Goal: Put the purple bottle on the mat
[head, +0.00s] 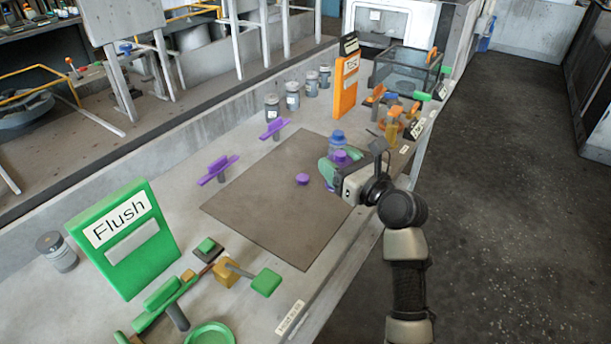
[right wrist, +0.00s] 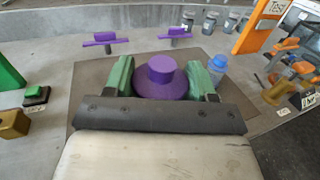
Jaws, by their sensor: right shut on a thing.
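The purple bottle (right wrist: 161,82) is between the two green fingers of my right gripper (right wrist: 162,78) in the right wrist view. The gripper is shut on it, and its purple cap points up. In the head view the bottle (head: 340,157) is mostly hidden by my right gripper (head: 338,170). The flat brown mat (head: 262,217) lies on the bench, and the gripper is over its right edge area. I cannot tell whether the bottle's base touches the mat. My left gripper is not in view.
A blue bottle (head: 337,137) stands just behind the gripper. Purple handles (head: 217,169) stand left of the mat, and green and orange parts (head: 265,282) lie in front. An orange sign (head: 345,88) stands behind. Most of the mat is clear.

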